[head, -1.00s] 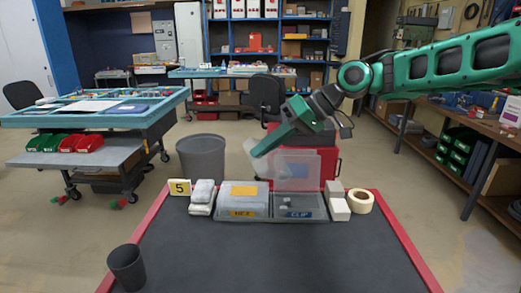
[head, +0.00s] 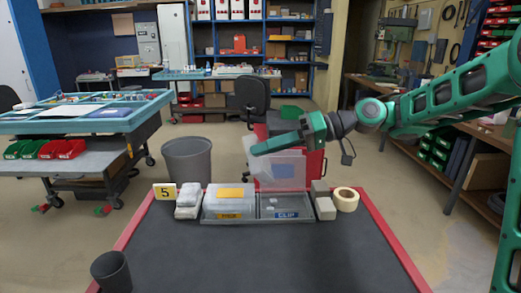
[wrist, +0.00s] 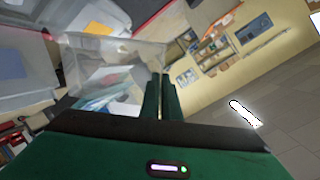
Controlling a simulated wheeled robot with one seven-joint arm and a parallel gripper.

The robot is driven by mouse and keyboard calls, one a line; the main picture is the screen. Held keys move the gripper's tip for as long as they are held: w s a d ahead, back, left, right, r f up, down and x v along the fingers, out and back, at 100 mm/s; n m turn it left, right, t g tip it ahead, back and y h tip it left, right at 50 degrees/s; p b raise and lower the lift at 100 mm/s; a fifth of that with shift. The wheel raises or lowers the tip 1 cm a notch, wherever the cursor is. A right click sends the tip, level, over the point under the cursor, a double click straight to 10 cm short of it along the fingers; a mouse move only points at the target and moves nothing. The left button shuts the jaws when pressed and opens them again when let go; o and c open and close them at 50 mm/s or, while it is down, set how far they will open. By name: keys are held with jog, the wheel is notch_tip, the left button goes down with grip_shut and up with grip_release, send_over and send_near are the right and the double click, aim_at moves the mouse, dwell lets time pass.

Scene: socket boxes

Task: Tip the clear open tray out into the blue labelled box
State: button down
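My gripper (head: 254,150) is shut on the clear open tray (head: 278,172) and holds it tilted in the air above the back of the blue labelled box (head: 287,215). The tray also shows in the wrist view (wrist: 105,75), beside my nearly closed fingers (wrist: 160,90). The box is grey, open on top, with a blue CLIP label; a few small pieces seem to lie inside. What is left in the tray is hard to make out.
A yellow labelled box (head: 230,215) adjoins on the left, with a clear container and yellow card in it. White packs (head: 188,200), a number 5 sign (head: 165,192), white blocks (head: 323,205) and a tape roll (head: 346,199) flank the boxes. A dark cup (head: 112,270) stands front left.

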jog(key=d+f+y, duration=0.2)
jog(key=d+y, duration=0.7)
jog(key=d, duration=0.1)
jog(key=shift+d+f, duration=0.35)
dwell(1.7)
jog(key=shift+d, duration=0.1)
dwell(0.9)
notch_tip(320, 180, up, 10)
jog(key=h, duration=2.1)
jog(key=shift+r+h, duration=0.2)
jog(key=shift+h, duration=0.2)
dwell(0.8)
jog(key=shift+r+h, duration=0.1)
jog(key=shift+h, duration=0.3)
